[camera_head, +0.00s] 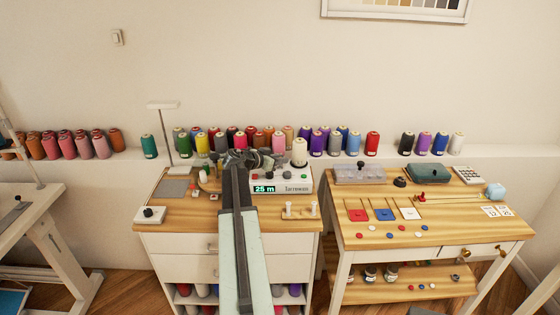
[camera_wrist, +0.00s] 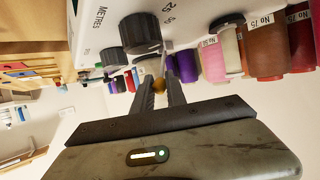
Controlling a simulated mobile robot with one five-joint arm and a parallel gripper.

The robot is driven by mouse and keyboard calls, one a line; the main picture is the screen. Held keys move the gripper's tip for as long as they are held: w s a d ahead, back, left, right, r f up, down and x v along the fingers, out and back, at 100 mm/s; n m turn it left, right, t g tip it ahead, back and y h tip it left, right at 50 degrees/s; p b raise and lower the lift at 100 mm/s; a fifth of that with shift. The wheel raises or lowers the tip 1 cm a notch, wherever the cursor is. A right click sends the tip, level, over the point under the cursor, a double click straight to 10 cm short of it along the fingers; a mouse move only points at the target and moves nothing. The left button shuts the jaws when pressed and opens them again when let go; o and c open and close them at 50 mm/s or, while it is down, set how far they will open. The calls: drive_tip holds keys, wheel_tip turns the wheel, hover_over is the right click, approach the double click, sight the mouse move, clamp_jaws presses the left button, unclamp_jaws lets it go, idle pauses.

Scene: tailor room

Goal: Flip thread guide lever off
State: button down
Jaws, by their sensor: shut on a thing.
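A white winding machine (camera_head: 291,182) with a green "25 m" display stands on the wooden cabinet top. In the wrist view its white face (camera_wrist: 95,28) carries dark round knobs (camera_wrist: 141,33) and the word METRES. My gripper (camera_head: 245,158) is at the machine, and my arm hides part of it in the head view. In the wrist view my gripper's two dark fingers (camera_wrist: 160,84) are shut on a small brass-coloured tip (camera_wrist: 158,86), which looks like the end of the thread guide lever. The rest of the lever is mostly hidden, so its position cannot be told.
Several thread spools line the wall ledge behind the machine, among them a red one (camera_head: 372,144). A cream cone (camera_head: 299,152) stands at the machine. A lamp-like stand (camera_head: 168,135) rises at the left. A second table (camera_head: 460,222) with small items is at the right.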

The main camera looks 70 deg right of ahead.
drive_tip(key=shift+r, duration=0.1)
drive_tip(key=shift+w+d+r+n+y+p, duration=0.1)
drive_tip(key=shift+d+r+n+y+p, duration=0.35)
drive_tip(key=shift+p, duration=0.75)
drive_tip(key=y+p, duration=0.1)
drive_tip(key=d+y+p, duration=0.1)
drive_tip(key=p, duration=0.1)
drive_tip(key=shift+w+n, duration=0.3)
drive_tip(key=shift+n, duration=0.05)
drive_tip(key=shift+w+d+f+n+g+y+p, duration=0.2)
drive_tip(key=shift+d+n+g+y+p, duration=0.3)
drive_tip(key=shift+y+p, duration=0.45)
drive_tip(key=shift+w+d+f+n+g+y+p, duration=0.15)
drive_tip(key=shift+d+f+n+y+p, duration=0.2)
drive_tip(key=shift+y, duration=0.4)
drive_tip(key=shift+w+d+n+g+y+p, duration=0.15)
drive_tip(key=shift+d+n+y, duration=0.3)
drive_tip(key=shift+y, duration=0.3)
drive_tip(key=c, duration=1.3)
unclamp_jaws()
drive_tip(key=shift+c, duration=0.2)
